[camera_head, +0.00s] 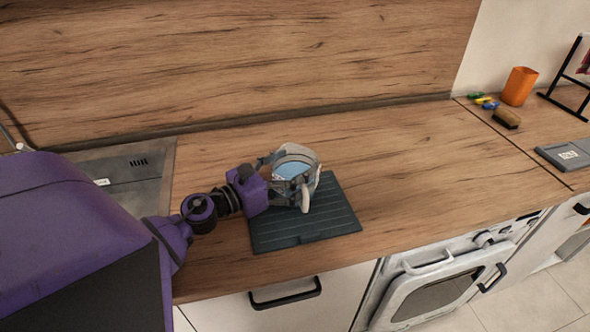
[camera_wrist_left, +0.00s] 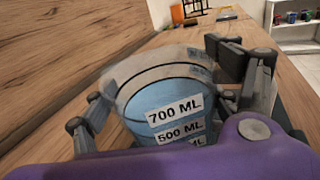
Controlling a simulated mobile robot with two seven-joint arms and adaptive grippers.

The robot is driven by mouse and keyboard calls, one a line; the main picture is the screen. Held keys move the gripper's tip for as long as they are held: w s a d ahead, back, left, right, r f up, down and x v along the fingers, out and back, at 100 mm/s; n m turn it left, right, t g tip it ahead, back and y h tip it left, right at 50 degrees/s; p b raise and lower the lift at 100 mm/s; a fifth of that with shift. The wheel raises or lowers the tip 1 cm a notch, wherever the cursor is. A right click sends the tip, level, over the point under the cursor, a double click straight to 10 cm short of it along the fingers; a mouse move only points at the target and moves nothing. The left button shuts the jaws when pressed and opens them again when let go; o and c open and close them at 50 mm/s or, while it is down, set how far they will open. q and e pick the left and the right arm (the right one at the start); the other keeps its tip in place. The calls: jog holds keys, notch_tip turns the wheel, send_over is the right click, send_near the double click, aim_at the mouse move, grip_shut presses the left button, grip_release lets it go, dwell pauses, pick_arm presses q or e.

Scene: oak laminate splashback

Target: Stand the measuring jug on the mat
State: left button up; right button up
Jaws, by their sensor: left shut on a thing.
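The measuring jug (camera_head: 296,168) is clear, with blue inside and a pale handle at its front right. It looks upright over the dark ribbed mat (camera_head: 330,213); whether its base touches the mat is hidden. My left gripper (camera_head: 290,176) comes in from the left and is shut around the jug's sides. In the left wrist view the jug (camera_wrist_left: 160,95) stands between the fingers, with white labels reading 700 ML and 500 ML. My right gripper is not in view.
A sink area (camera_head: 125,190) lies to the left. An orange cup (camera_head: 518,86), a brush (camera_head: 507,118), small coloured items (camera_head: 484,101), a black rack (camera_head: 570,80) and a grey scale (camera_head: 565,155) are at the right. The counter right of the mat is clear.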

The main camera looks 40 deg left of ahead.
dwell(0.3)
pick_arm(q)
jog(key=shift+f, duration=0.2)
jog(key=o, duration=1.6)
jog(key=shift+f, duration=0.1)
jog(key=o, duration=0.3)
jog(key=shift+s, duration=0.1)
jog(key=shift+o, duration=0.2)
